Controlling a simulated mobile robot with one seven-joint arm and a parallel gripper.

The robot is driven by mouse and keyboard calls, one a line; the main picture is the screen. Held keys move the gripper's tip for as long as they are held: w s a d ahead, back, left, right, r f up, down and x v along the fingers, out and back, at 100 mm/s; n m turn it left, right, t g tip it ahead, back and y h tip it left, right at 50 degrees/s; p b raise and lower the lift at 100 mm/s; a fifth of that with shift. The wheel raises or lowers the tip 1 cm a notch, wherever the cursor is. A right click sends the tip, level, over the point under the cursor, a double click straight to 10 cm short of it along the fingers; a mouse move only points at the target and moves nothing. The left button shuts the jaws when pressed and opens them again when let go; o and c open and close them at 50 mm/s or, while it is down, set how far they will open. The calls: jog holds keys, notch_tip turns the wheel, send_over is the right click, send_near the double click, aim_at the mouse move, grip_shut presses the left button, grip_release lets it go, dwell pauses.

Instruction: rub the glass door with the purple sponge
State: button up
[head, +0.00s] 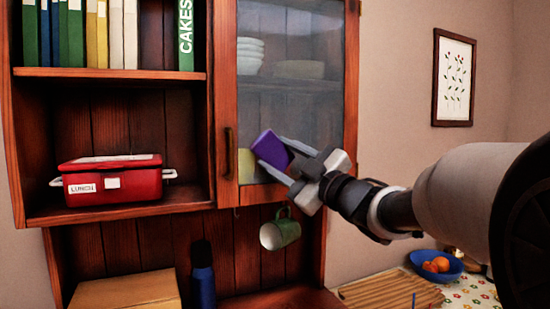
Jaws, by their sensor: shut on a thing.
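The purple sponge (271,148) is held between the fingers of my gripper (274,160), which is shut on it. The sponge is tilted and lies in front of the lower part of the glass door (290,105). I cannot tell whether the sponge touches the glass. The door is shut, with a wooden frame and a dark handle on its left side. Behind the glass, white bowls stand on a shelf, and a yellowish thing at the lower left is partly hidden by the sponge.
A green mug (281,232) hangs just below the cabinet, under my gripper. A red lunch box (112,183) sits on the open shelf at left, below several books (115,35). Below are a blue bottle (203,275), a box (126,291) and a blue fruit bowl (448,272).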

aim_at(293, 155)
jog(key=shift+w+a, duration=0.1)
jog(key=shift+w, duration=0.1)
jog(key=shift+w+d, duration=0.35)
jog(key=shift+d, duration=0.55)
jog(key=shift+w+d, duration=0.35)
jog(key=shift+d, duration=0.55)
jog(key=shift+w, duration=0.15)
jog(key=shift+s+a+b, duration=0.25)
jog(key=shift+s+a, duration=0.05)
jog(key=shift+a, duration=0.35)
jog(key=shift+s+a+b, duration=0.25)
jog(key=shift+s+a, duration=0.05)
jog(key=shift+a, duration=0.3)
jog(key=shift+s+a+b, duration=0.25)
jog(key=shift+s+a, duration=0.05)
jog(key=shift+a, duration=0.35)
jog(key=shift+s+d, duration=0.4)
jog(key=shift+s, duration=0.1)
jog(key=shift+s+d+b, duration=0.15)
jog(key=shift+s+d, duration=0.15)
jog(key=shift+s, duration=0.45)
jog(key=shift+s+d+b, duration=0.2)
jog(key=shift+s+d, duration=0.1)
jog(key=shift+s, duration=0.45)
jog(key=shift+s+d+b, duration=0.15)
jog(key=shift+s+d, duration=0.15)
jog(key=shift+s, duration=0.45)
